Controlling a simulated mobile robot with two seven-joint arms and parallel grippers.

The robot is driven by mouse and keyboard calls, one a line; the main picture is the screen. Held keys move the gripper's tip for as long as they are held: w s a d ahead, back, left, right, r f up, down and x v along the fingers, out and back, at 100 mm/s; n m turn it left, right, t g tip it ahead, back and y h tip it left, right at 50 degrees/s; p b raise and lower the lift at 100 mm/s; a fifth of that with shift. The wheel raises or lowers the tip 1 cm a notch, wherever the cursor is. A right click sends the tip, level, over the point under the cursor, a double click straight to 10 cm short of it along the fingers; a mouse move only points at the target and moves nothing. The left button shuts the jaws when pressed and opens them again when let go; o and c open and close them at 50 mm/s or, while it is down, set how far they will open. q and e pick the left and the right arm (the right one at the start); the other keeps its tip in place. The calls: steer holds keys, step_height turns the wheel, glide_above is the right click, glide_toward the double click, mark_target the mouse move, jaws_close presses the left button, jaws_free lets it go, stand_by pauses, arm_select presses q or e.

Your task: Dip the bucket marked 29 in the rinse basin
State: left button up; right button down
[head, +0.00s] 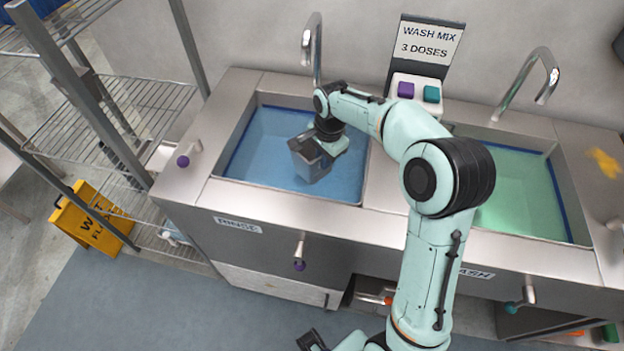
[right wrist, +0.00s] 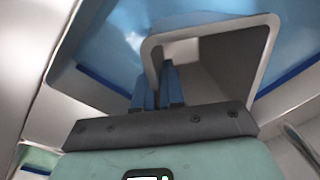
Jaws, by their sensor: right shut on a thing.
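A grey bucket (head: 308,160) is inside the rinse basin (head: 237,178), over or in its blue water. Its lower part looks bluish, and I cannot tell how deep it sits. No number shows on its visible side. My right gripper (head: 326,146) is shut on the bucket's rim. In the right wrist view the blue fingers (right wrist: 160,88) reach to the bucket's pale rim (right wrist: 210,30), with the blue water beyond. A dark gripper part at the bottom edge of the head view seems to be my left gripper (head: 311,341); its jaws are unclear.
The wash basin (head: 520,195) with green water lies to the right. Taps (head: 314,50) rise behind the basins. A dispenser (head: 420,92) stands between them under a "WASH MIX 3 DOSES" sign (head: 428,45). A wire rack (head: 110,125) and yellow floor sign (head: 92,220) are at left.

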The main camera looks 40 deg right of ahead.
step_height(320, 180, up, 6)
steer(key=p, duration=0.3)
steer(key=shift+f, duration=0.15)
arm_select(q)
steer(key=w+r+p, duration=0.2)
steer(key=w+r, duration=0.3)
steer(key=r, duration=0.2)
steer(key=shift+w+r+t+p, duration=0.15)
steer(key=shift+r+t+p, duration=0.2)
steer(key=shift+t, duration=0.05)
arm_select(e)
step_height(320, 180, up, 5)
steer(key=shift+w+f, duration=0.1)
